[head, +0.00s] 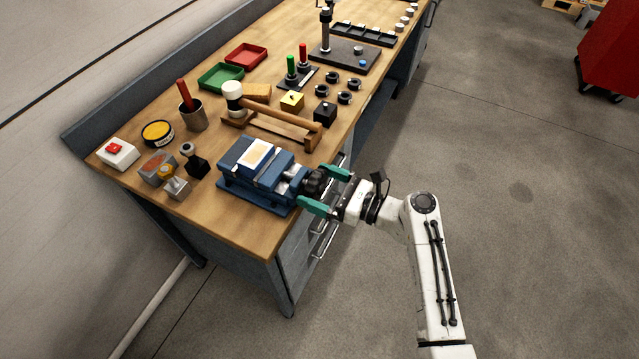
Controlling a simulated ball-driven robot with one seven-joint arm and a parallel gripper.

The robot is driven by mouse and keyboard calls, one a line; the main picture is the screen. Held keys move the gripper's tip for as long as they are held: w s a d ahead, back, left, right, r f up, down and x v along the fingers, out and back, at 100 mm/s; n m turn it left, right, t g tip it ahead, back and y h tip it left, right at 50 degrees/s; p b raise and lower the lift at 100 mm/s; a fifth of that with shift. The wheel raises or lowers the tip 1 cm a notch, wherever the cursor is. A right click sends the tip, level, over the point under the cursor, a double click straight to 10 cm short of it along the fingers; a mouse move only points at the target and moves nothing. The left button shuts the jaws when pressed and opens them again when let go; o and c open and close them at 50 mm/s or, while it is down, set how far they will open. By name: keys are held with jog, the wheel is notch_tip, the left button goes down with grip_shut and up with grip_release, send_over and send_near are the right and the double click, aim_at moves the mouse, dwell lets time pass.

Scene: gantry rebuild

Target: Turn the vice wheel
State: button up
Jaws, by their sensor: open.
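The blue vice (258,171) sits at the front edge of the wooden bench, near its left end. A pale block with an orange face (257,153) lies on top of it or in its jaws; I cannot tell which. The dark vice wheel (316,181) sticks out on the vice's right side, past the bench edge. My gripper (322,190) has green fingers and is open. One finger is above and one below the wheel in the picture, so the wheel lies between them. Whether the fingers touch it cannot be seen.
The bench (230,228) holds a mallet (275,118) on a wooden stand, a red-button box (117,152), a cup (192,116), a green tray (221,76), a red tray (246,55) and several small parts. Drawer handles (325,241) are below the wheel. Open floor lies right.

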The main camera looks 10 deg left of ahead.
jog(key=shift+a, duration=0.1)
jog(key=shift+c, duration=0.3)
jog(key=c, duration=0.7)
jog(key=shift+o, duration=0.2)
jog(key=shift+n+b, duration=0.3)
jog(key=shift+n, duration=0.1)
